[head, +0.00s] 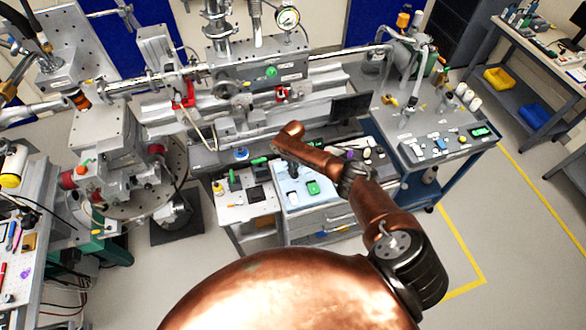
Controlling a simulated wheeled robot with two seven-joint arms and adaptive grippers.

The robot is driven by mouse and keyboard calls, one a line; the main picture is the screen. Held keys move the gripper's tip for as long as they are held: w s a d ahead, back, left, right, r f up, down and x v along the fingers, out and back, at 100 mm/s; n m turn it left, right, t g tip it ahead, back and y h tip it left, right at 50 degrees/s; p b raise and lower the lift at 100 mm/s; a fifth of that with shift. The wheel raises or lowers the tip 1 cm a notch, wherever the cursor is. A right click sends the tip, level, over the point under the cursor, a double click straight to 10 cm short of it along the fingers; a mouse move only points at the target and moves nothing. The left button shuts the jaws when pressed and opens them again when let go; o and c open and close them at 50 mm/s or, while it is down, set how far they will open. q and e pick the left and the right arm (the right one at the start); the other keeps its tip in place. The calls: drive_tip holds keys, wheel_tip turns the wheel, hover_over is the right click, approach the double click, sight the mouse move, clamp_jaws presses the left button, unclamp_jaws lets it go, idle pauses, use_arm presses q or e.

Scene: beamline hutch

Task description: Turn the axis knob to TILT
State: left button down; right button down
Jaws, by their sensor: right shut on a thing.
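My right gripper (290,166) is at the end of the copper arm that comes in from the lower right. It points down at the back left of the pale blue top of a grey drawer cabinet (322,222). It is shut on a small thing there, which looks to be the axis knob. The knob is hidden by the gripper and wrist, so its marks and setting cannot be read. My left gripper is not in view.
A white panel (245,208) with green parts adjoins on the left. The beamline rail with a dark screen (351,107) runs behind. A blue cart (440,160) stands right.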

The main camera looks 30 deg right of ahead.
drive_tip(key=m+p, duration=0.1)
drive_tip(key=m, duration=0.3)
drive_tip(key=shift+d+m, duration=0.15)
drive_tip(key=shift+m, duration=0.15)
drive_tip(key=shift+d+m+p, duration=0.15)
drive_tip(key=shift+m+p, duration=0.35)
drive_tip(key=shift+m, duration=0.75)
drive_tip(key=shift+d+m+p, duration=0.15)
drive_tip(key=shift+m+p, duration=0.3)
drive_tip(key=shift+m, duration=0.8)
drive_tip(key=c, duration=2)
unclamp_jaws()
wheel_tip(320, 180, up, 12)
drive_tip(key=shift+r, duration=0.1)
